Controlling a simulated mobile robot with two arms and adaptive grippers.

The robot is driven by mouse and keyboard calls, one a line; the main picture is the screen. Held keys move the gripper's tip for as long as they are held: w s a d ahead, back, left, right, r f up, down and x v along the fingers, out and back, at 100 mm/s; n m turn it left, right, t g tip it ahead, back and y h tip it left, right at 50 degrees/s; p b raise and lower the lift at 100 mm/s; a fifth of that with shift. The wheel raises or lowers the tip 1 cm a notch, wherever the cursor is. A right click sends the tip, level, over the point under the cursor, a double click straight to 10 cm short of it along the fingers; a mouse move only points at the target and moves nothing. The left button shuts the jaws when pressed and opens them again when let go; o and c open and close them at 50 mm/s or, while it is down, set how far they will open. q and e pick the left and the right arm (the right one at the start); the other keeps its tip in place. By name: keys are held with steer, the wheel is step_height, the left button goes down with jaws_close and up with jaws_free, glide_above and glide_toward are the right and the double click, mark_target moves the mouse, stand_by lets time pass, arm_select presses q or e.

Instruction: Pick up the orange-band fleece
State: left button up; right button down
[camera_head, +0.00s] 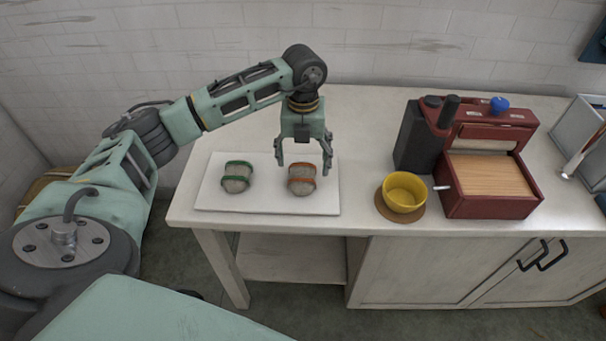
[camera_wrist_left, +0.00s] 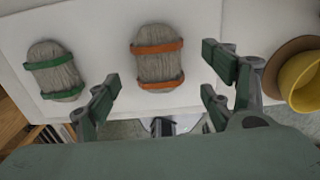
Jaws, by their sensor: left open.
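The orange-band fleece (camera_head: 301,180) is a grey skein with two orange bands, lying on a white board (camera_head: 266,204). The green-band fleece (camera_head: 236,178), a similar grey skein with two green bands, lies to its left on the same board. My left gripper (camera_head: 304,166) is open and empty, pointing down above the orange-band fleece. In the left wrist view the orange-band fleece (camera_wrist_left: 158,64) shows ahead of and between the open fingers (camera_wrist_left: 160,95), and the green-band fleece (camera_wrist_left: 54,70) is off to the left. My right gripper is not in view.
A yellow bowl (camera_head: 404,191) on a brown round coaster (camera_head: 384,209) stands right of the board. Further right is a dark red machine (camera_head: 462,205) with a wooden-looking panel and a blue knob. The table (camera_head: 355,150) is clear between board and bowl. A tiled wall runs behind.

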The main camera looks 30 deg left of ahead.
mark_target(302, 173)
arm_select(q)
step_height(302, 173, down, 5)
steer(key=shift+s+a+r+p, duration=0.1)
steer(key=shift+p, duration=0.5)
steer(key=c, duration=1.1)
